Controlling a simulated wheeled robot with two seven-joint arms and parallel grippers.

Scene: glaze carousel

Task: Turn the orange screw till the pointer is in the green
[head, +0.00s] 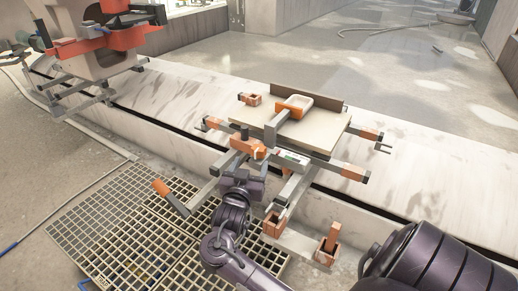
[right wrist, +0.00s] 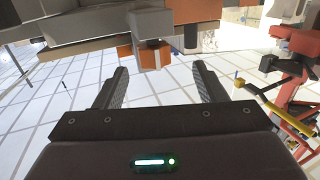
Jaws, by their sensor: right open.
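In the head view, a small orange part (head: 254,150), which looks like the orange screw, sits at the front edge of the station with the pale board (head: 318,137). A small strip with some green on it (head: 291,157) lies just to its right; the pointer is too small to make out. My right gripper (head: 244,178) is just in front of and below the orange part, apart from it. In the right wrist view, my right gripper (right wrist: 160,70) is open and empty, and an orange block with a grey middle (right wrist: 150,56) shows just beyond the fingertips. My left gripper is out of view.
Grey bars with orange ends (head: 365,133) stick out around the board. An orange-handled bar (head: 168,194) juts out at the left front. A second station (head: 100,45) stands at the upper left. Two small orange boxes (head: 327,252) stand at front right. Floor grating (head: 125,225) lies in front.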

